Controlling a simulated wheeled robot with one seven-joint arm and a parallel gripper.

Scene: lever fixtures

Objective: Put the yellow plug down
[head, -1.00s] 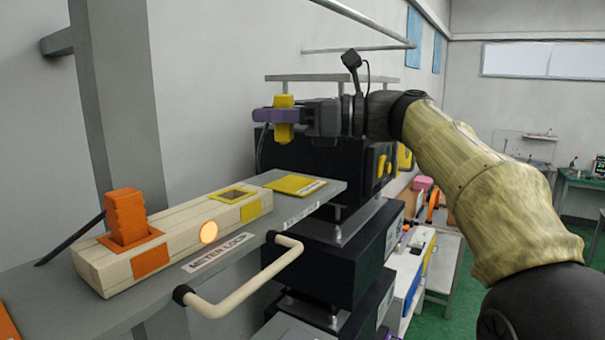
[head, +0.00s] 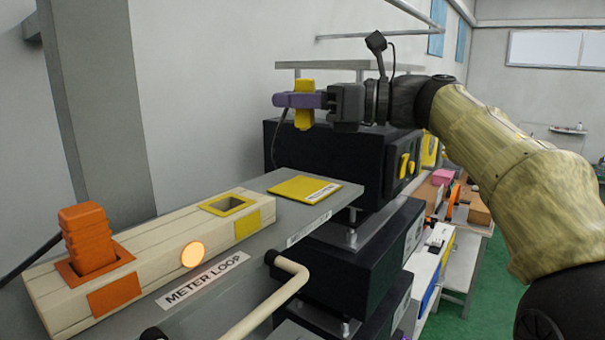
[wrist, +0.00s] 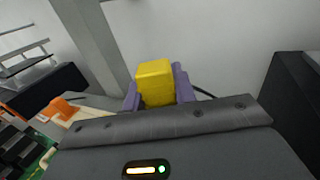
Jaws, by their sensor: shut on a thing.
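The yellow plug (head: 303,104) is held between the purple fingers of my gripper (head: 300,100), up in the air above and behind the grey shelf. A dark cable hangs from it. In the wrist view the yellow plug (wrist: 155,83) sits between the purple fingers (wrist: 157,90). On the shelf a cream block (head: 140,262) has an empty yellow-rimmed socket (head: 229,205) and an orange socket with an orange plug (head: 88,238) in it. A flat yellow pad (head: 304,189) with a label lies on the shelf to the right of the block.
The grey shelf (head: 272,240) carries a "METER LOOP" label (head: 203,281), and a cream handle rail (head: 270,305) sticks out from its front. Dark boxes (head: 345,160) stand behind and right. A grey post (head: 100,110) rises at left.

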